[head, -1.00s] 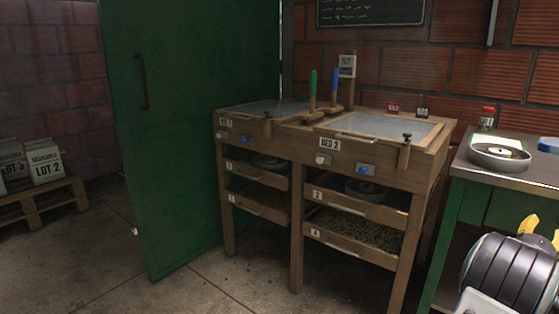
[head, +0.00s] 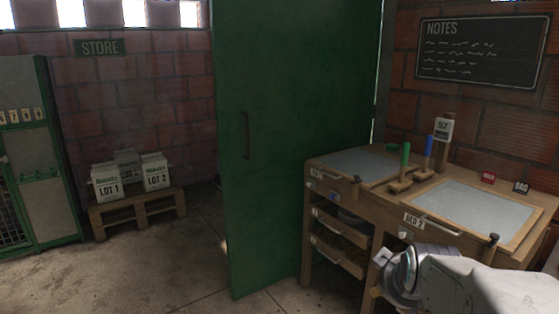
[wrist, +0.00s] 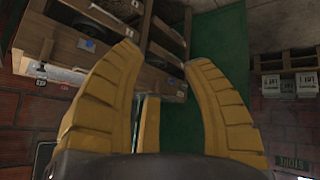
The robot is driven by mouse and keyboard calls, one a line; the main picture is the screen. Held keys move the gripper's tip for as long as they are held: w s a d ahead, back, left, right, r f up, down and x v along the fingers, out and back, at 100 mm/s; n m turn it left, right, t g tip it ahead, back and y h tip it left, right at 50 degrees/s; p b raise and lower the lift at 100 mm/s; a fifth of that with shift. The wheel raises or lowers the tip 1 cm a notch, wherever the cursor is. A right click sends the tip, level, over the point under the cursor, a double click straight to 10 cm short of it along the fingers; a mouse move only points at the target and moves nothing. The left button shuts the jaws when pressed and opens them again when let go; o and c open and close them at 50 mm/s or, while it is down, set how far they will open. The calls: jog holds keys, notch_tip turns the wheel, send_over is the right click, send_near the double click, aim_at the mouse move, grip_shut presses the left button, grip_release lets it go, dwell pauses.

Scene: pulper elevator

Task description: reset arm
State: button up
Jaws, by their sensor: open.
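The wrist picture is upside down, with the wooden bench and green door beyond the fingers. In the head view my pale arm reaches in from the lower right, in front of the wooden bench (head: 413,222). The fingers are not clearly seen there. The arm covers part of the bench's lower right front.
A green door (head: 290,130) stands left of the bench. Two brushes with a green handle (head: 404,158) and a blue handle (head: 428,152) stand on the bench. Boxes sit on a pallet (head: 135,211) at the left. The concrete floor (head: 155,265) before them is clear.

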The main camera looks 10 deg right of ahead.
jog(key=s+a+r+g+y+p, duration=0.1)
jog(key=s+a+r+g+p, duration=0.1)
jog(key=s+a, duration=0.5)
jog(key=s+a+r+g+y+p, duration=0.1)
jog(key=s+a+r+y+p, duration=0.1)
jog(key=s+a+r+p, duration=0.3)
jog(key=s+a+p, duration=0.2)
jog(key=s+a, duration=0.1)
jog(key=a, duration=0.1)
jog(key=shift+g+y+p, duration=0.3)
jog(key=shift+g, duration=0.1)
